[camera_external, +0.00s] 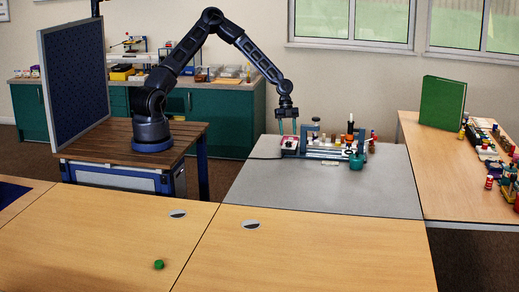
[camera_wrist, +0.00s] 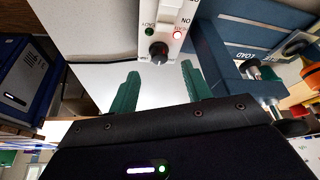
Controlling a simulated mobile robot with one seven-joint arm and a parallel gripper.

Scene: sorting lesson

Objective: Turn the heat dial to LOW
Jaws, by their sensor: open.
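The heat dial (camera_wrist: 159,52) is a small round black knob on a white panel (camera_wrist: 165,12) in the upper middle of the wrist view. Its pointer setting is too small to read. In the external view the panel's white box (camera_external: 289,143) is small and the dial cannot be made out. My gripper (camera_wrist: 160,70) has two green fingers, apart and empty. The dial appears between and just beyond the fingertips, with no clear contact. In the external view my gripper (camera_external: 288,130) points down over the box.
A red light (camera_wrist: 177,32) glows on the panel; a green one (camera_wrist: 150,33) looks dim. A blue frame (camera_wrist: 235,45) marked LOAD stands close to the right finger. Bottles and a teal pot (camera_external: 356,161) crowd the right side. The grey table's front (camera_external: 320,195) is clear.

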